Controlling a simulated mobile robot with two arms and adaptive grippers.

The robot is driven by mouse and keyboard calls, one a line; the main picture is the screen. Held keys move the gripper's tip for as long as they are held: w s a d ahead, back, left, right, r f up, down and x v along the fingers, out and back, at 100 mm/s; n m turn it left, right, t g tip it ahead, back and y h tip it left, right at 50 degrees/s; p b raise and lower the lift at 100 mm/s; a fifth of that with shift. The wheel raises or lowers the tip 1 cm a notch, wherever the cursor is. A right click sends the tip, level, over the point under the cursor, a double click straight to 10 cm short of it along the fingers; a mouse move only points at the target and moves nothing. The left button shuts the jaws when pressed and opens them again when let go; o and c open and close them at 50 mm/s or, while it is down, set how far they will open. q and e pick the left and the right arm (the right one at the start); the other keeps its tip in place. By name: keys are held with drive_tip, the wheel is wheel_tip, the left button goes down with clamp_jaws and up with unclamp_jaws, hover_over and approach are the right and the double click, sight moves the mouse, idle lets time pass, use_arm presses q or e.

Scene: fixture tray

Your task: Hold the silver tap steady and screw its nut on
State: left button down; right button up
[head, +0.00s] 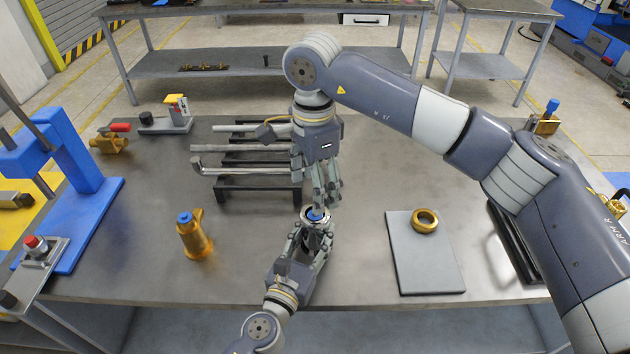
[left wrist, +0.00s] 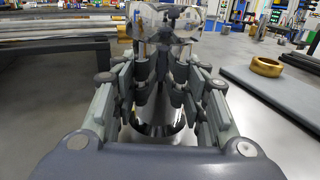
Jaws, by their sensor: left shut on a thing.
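The silver tap (head: 312,243) stands upright near the table's middle front, mostly hidden by fingers. It also shows in the left wrist view (left wrist: 158,128), between the finger pads. My left gripper (head: 314,232) comes from the front and is shut on the tap's body. A silver ring, seemingly the nut (head: 306,212), shows at the tap's top around a blue tip (head: 316,214). My right gripper (head: 321,203) points down from above, with its fingertips at the ring.
A brass tap (head: 193,238) with a blue top stands to the left. A brass ring (head: 424,220) lies on a grey pad (head: 408,268) to the right. A rack with silver bars (head: 245,170) is behind left. A blue press (head: 85,190) stands far left.

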sight(315, 226)
drive_tip(key=n, duration=0.3)
drive_tip(key=shift+r+n, duration=0.15)
drive_tip(key=shift+n, duration=0.25)
drive_tip(key=n, duration=0.4)
drive_tip(key=shift+d+n, duration=0.1)
drive_tip(key=shift+n, duration=0.2)
drive_tip(key=shift+f, duration=3.95)
drive_tip(key=c, duration=1.2)
drive_tip(key=shift+o, duration=0.2)
